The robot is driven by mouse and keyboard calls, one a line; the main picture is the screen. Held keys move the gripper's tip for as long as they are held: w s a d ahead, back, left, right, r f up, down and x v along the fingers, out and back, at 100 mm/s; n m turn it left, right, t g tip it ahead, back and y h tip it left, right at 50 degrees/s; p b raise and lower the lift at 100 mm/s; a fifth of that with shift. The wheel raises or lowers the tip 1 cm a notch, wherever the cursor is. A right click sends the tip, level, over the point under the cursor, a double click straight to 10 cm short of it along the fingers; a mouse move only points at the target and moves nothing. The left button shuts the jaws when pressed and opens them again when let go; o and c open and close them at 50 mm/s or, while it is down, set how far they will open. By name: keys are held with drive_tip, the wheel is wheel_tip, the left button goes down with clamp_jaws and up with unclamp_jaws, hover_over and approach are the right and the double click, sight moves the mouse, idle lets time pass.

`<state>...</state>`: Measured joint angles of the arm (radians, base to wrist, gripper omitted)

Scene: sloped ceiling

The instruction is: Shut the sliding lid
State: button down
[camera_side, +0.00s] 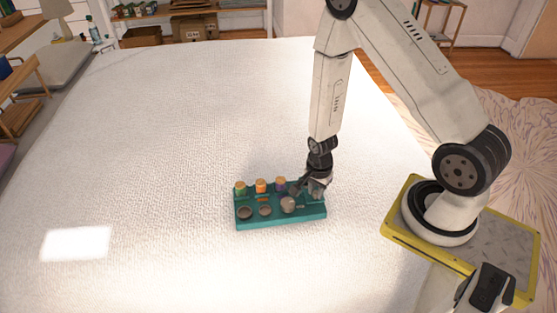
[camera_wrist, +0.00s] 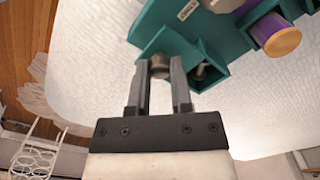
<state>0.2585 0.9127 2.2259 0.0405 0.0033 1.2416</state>
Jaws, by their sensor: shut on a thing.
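A teal block-like box (camera_side: 280,221) stands on the white surface, with round recesses along its front and coloured pegs along its back. My gripper (camera_side: 312,194) is at its right end, pointing down. In the wrist view my gripper (camera_wrist: 161,80) has its fingers on either side of a small grey-brown knob (camera_wrist: 160,68) at the corner of the teal box (camera_wrist: 205,40), and is shut on it. A small compartment with a metallic piece (camera_wrist: 203,71) lies just right of the fingers. I cannot make out the sliding lid or how far it is open.
A green-and-orange peg (camera_side: 240,188), an orange peg (camera_side: 261,186) and a purple-and-orange peg (camera_side: 280,184) stand at the box's back. A rounded grey piece (camera_side: 288,204) sits in front, left of my gripper. The white surface (camera_side: 180,120) around the box is clear.

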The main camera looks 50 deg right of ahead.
idle(0.8)
drive_tip(key=shift+w+d, duration=2.1)
drive_tip(key=shift+w, duration=0.2)
drive_tip(key=c, duration=0.5)
unclamp_jaws()
drive_tip(key=shift+s+r, duration=0.1)
drive_tip(key=shift+r, duration=0.1)
wheel_tip(320, 180, up, 8)
drive_tip(key=shift+f, duration=0.25)
